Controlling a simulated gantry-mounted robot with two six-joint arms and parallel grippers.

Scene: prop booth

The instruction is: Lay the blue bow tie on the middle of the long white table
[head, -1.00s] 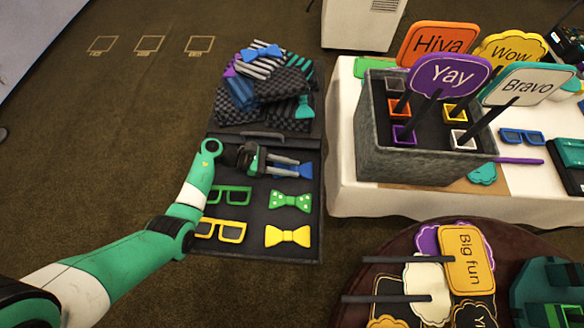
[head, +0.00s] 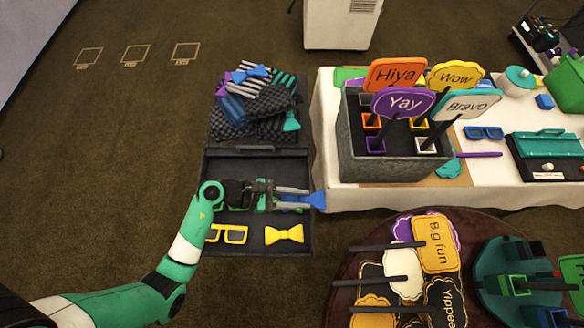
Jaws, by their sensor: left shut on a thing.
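My left gripper (head: 292,198) is shut on the blue bow tie (head: 318,200). It holds the bow tie over the right edge of the open black case, close to the front left corner of the long white table (head: 505,178). One end of the bow tie sticks out to the right past the fingertips; the rest is partly hidden by the fingers. My right gripper is not in view.
The black case (head: 225,165) holds yellow glasses (head: 226,234) and a yellow bow tie (head: 284,234). A grey box (head: 375,160) with word signs stands on the white table's left part. Blue glasses (head: 483,133) and a teal case (head: 547,146) lie farther right. A round dark table (head: 340,290) stands in front.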

